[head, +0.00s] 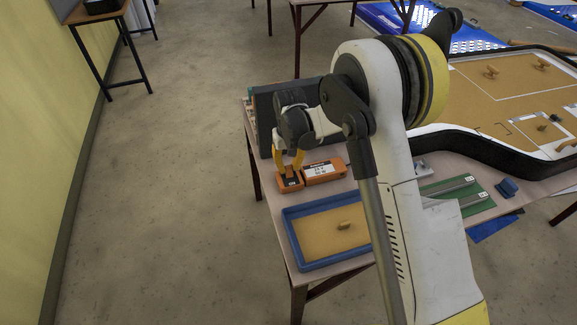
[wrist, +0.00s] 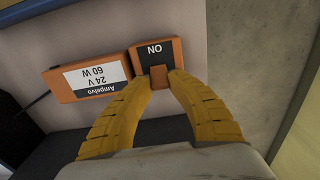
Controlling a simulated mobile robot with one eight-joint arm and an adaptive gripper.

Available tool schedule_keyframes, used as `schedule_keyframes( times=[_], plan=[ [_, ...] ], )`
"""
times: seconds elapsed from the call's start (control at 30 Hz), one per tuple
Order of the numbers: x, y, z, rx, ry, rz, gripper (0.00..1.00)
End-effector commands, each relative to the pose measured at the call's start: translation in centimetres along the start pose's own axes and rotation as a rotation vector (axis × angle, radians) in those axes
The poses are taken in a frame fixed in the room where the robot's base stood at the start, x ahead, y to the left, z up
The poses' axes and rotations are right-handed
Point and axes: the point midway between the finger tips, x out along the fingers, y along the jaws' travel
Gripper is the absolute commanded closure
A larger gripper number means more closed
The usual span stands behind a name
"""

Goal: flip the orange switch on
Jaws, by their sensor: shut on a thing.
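The switch is a small orange box with a black top plate marked ON, upside down in the wrist view (wrist: 154,52); in the head view it sits at the table's left side (head: 289,183). A small orange rocker (wrist: 158,77) stands at the edge of its plate. My gripper (wrist: 160,80) has its yellow fingers on both sides of this rocker, shut on it. In the head view my gripper (head: 288,172) points down onto the switch. The fingers partly hide the box's lower edge.
An orange 24 V 60 W power supply (wrist: 88,78) lies right beside the switch. A dark panel (head: 263,122) stands behind. A blue-rimmed tray (head: 293,241) with a tan floor is in front. The floor left of the table is clear.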

Motion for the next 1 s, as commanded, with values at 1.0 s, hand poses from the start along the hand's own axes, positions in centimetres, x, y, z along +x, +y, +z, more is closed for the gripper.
schedule_keyframes(
  times=[1.0],
  plan=[
    [0.6,0.0,2.8,0.0,0.685,0.0,1.0]
  ],
)
